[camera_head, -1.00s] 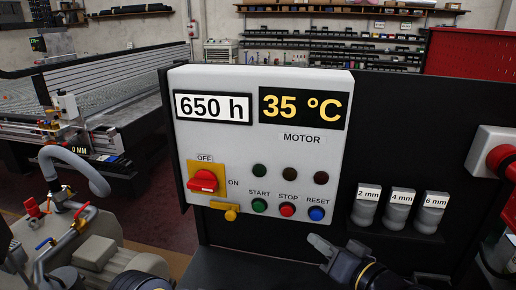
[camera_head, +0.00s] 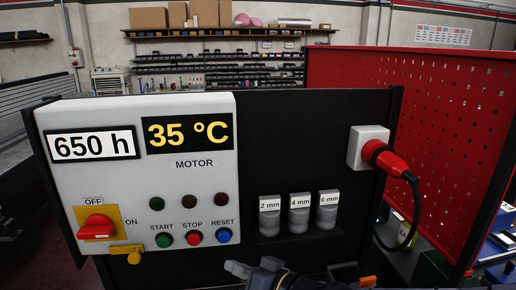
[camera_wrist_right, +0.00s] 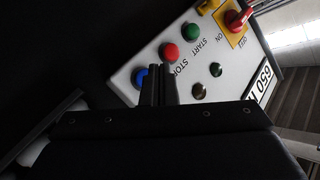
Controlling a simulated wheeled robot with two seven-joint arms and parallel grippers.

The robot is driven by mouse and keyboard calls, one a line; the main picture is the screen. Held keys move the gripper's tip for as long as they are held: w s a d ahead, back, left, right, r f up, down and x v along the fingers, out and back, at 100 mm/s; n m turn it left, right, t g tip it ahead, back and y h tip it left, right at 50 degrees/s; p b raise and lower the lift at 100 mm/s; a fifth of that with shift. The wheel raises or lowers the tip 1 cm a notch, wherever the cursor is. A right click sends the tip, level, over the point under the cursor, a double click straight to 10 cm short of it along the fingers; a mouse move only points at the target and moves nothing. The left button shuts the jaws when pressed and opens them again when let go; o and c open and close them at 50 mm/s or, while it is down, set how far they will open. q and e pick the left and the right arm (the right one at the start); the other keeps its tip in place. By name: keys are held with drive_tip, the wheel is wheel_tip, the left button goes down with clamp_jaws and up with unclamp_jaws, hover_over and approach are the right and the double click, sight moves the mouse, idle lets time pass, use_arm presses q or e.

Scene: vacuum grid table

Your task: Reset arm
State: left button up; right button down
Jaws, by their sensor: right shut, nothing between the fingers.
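My right gripper (camera_head: 236,268) is low in the head view, below and slightly right of the blue RESET button (camera_head: 224,235), and apart from the panel. Its fingers are shut with nothing between them; they also show in the right wrist view (camera_wrist_right: 158,84), pointing toward the button panel and partly covering it near the blue button (camera_wrist_right: 141,77). The white control panel (camera_head: 180,180) carries a green START button (camera_head: 164,240), a red STOP button (camera_head: 194,237) and a red rotary switch (camera_head: 96,227) on a yellow plate. My left gripper is not in view.
Three grey holders labelled 2 mm (camera_head: 269,220), 4 mm (camera_head: 299,216) and 6 mm (camera_head: 327,212) sit right of the panel. A red plug (camera_head: 385,157) with a black cable is in a white socket box (camera_head: 360,148). A red perforated board (camera_head: 430,135) stands at the right.

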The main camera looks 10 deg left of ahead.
drive_tip(key=s+d+f+m+h, duration=0.15)
drive_tip(key=d+h, duration=0.25)
drive_tip(key=d, duration=0.6)
drive_tip(key=s+d+f+m+h, duration=0.15)
drive_tip(key=d+h, duration=0.35)
drive_tip(key=d, duration=0.5)
drive_tip(key=s+d+f+m+g, duration=0.1)
drive_tip(key=s+d+f, duration=0.1)
drive_tip(key=s+d, duration=0.3)
drive_tip(key=s+d+f+m+g, duration=0.1)
drive_tip(key=s+d, duration=0.4)
drive_tip(key=s, duration=0.7)
drive_tip(key=shift+d+f+m+g+h, duration=0.3)
drive_tip(key=shift+f+m+h, duration=0.1)
drive_tip(key=shift+f+m, duration=0.3)
